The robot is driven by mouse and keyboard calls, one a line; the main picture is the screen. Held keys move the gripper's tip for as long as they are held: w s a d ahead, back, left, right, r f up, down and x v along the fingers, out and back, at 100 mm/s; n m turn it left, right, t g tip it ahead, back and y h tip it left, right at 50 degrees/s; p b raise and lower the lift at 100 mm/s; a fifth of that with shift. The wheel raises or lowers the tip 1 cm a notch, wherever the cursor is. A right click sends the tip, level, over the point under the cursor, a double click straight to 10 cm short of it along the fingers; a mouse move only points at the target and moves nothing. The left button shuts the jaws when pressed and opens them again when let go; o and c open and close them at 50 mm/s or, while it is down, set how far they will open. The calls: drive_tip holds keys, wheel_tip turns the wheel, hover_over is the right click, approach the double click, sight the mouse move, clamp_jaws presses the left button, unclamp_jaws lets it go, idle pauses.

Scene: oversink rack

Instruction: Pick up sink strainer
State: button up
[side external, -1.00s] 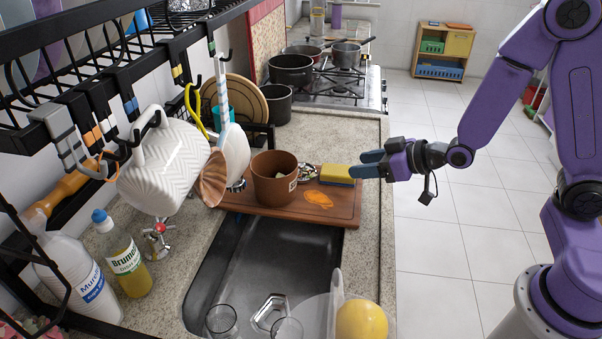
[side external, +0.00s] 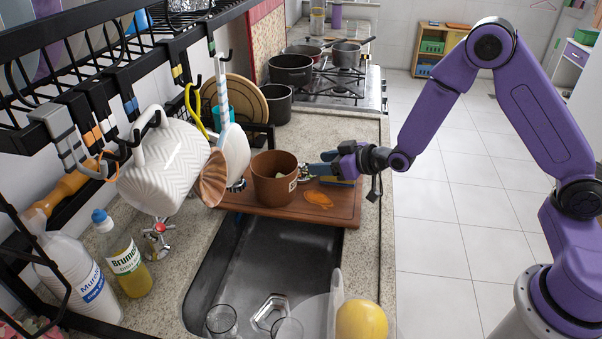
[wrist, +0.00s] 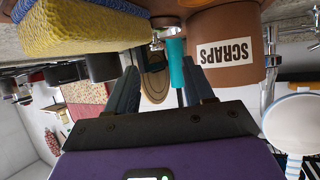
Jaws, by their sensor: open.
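A small shiny metal piece, apparently the sink strainer (side external: 304,171), lies on the wooden cutting board (side external: 340,203), just right of the brown scraps pot (side external: 273,178). My gripper (side external: 314,168) is open and empty, reaching in from the right with its fingertips close to that piece. I cannot tell whether they touch. In the wrist view my two fingers (wrist: 162,72) are spread apart. A small metal bit, perhaps part of the strainer, shows there (wrist: 156,41) between the sponge and the teal cup. Most of the strainer is hidden in that view.
The yellow and blue sponge (wrist: 85,28) is close to my gripper. The SCRAPS pot (wrist: 225,45) stands on its other side. The sink basin (side external: 262,265) is in front of the board.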

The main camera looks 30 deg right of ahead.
sight(301, 164)
drive_tip(key=shift+x, duration=2.8)
drive_tip(key=shift+d+f, duration=0.1)
clamp_jaws()
